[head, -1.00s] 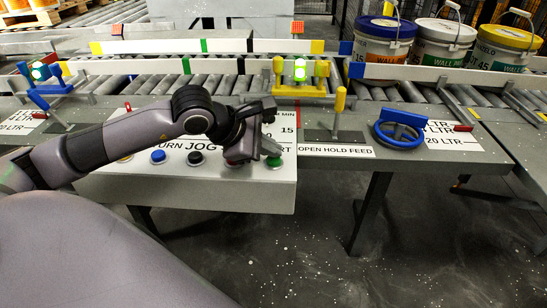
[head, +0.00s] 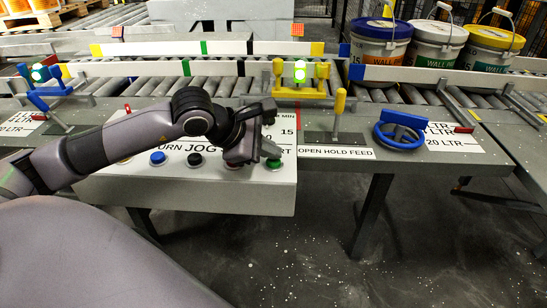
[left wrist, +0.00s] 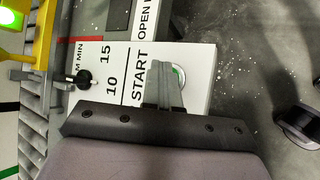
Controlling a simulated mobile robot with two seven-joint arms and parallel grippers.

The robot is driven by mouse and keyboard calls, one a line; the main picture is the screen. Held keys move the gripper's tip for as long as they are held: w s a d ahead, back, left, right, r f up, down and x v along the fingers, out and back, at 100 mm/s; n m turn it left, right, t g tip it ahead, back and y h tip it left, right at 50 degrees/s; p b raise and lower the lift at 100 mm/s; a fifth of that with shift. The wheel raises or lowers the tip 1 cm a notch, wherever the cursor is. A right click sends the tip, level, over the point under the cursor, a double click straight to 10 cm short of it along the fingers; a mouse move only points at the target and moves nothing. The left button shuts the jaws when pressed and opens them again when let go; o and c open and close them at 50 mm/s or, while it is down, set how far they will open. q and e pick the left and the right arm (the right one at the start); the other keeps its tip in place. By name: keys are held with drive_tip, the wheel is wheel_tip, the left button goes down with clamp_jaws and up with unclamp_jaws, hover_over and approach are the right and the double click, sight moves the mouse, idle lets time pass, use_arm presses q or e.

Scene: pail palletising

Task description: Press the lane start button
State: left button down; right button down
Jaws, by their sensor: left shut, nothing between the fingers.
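The green START button (head: 273,164) sits at the right end of the grey control panel (head: 200,195), beside the "START" lettering. My left gripper (head: 267,150) is shut and empty, pointing down just above the button. In the left wrist view, the closed fingers (left wrist: 161,75) overlap the button (left wrist: 179,72), leaving only part of its green cap and pale ring visible. I cannot tell whether the fingertips touch it. My right gripper is not in view.
A blue button (head: 158,158) and a black button (head: 195,159) lie left along the panel. A blue handwheel (head: 400,137) and a yellow lever (head: 340,101) stand to the right. Three pails, including a blue-lidded one (head: 379,48), stand on the roller conveyor behind.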

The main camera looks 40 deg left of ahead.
sight(270, 163)
use_arm(q)
drive_tip(key=shift+r, duration=0.7)
drive_tip(key=shift+r+p, duration=1.7)
drive_tip(key=shift+r, duration=0.85)
